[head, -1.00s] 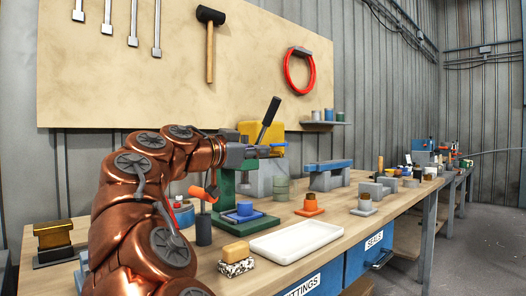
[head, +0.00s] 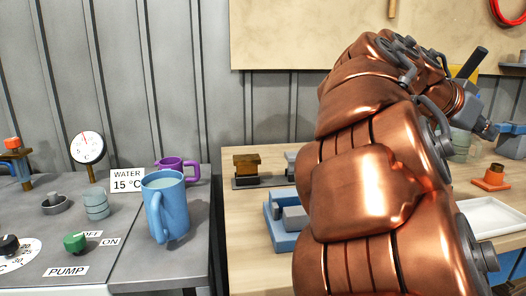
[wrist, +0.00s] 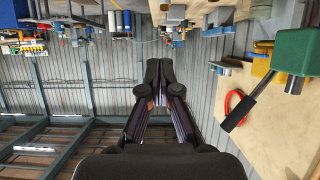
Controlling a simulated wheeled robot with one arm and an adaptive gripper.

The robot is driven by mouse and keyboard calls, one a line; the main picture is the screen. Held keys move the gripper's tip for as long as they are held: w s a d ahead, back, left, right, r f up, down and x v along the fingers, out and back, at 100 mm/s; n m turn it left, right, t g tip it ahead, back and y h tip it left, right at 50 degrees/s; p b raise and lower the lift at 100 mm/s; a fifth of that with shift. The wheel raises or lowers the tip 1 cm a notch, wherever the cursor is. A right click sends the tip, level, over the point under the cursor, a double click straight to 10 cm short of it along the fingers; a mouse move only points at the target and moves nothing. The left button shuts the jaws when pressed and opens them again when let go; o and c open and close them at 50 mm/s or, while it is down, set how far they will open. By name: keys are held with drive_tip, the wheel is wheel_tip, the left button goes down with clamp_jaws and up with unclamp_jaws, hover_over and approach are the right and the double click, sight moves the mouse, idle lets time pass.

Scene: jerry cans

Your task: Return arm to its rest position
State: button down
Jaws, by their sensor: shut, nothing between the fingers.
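My copper-coloured arm fills the right-centre of the head view, bent up and over the wooden workbench (head: 245,230). My gripper (head: 489,131) is at its far end, at the right of the head view, pointing right above the bench. In the wrist view my gripper (wrist: 160,68) shows two dark fingers together at the tips, with nothing between them. The wrist picture is upside down. The arm hides much of the bench behind it.
A grey counter at left holds a blue mug (head: 165,207), a purple mug (head: 178,170), a gauge (head: 87,148) and pump knobs. An orange stand (head: 491,178) and white tray (head: 492,215) are on the bench. The wrist view shows a red ring (wrist: 234,108).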

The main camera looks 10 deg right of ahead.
drive_tip(key=s+a+f+n+g+y+p, duration=0.1)
drive_tip(key=s+a+f+n+y+p, duration=0.2)
drive_tip(key=s+a+p, duration=0.4)
drive_tip(key=s+a+f+n+g+y+p, duration=0.1)
drive_tip(key=s+a+f+n+y+p, duration=0.2)
drive_tip(key=a+p, duration=0.7)
drive_tip(key=s+a+f+n+y+p, duration=0.4)
drive_tip(key=s+a+n+y+p, duration=0.3)
drive_tip(key=s, duration=0.5)
drive_tip(key=a+n+p, duration=0.2)
drive_tip(key=a+n, duration=0.1)
drive_tip(key=shift+a+n+g, duration=0.25)
drive_tip(key=shift+n+g, duration=0.15)
